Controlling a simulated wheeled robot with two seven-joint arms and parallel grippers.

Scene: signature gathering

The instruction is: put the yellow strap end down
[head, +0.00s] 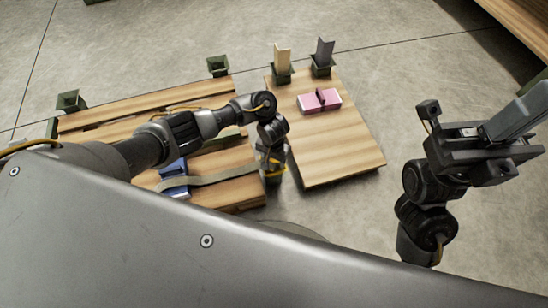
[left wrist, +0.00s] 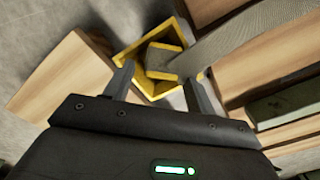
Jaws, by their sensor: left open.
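A grey webbing strap (head: 215,178) runs across the left wooden bench and over its right edge; it also shows in the left wrist view (left wrist: 235,42). Beyond it is a yellow-edged square frame (left wrist: 135,50), with a smaller grey piece with yellow edges (left wrist: 162,60) inside. I cannot tell which yellow part is the strap end. My left gripper (left wrist: 162,78) is open, its fingers apart over the near side of the frame; no grip on the strap shows. In the head view its arm partly hides this area. My right gripper (head: 515,115) is up at the right, away from the strap.
A blue item (head: 174,178) lies under the strap on the slatted bench (head: 105,130). Open floor lies between the board and my right arm.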

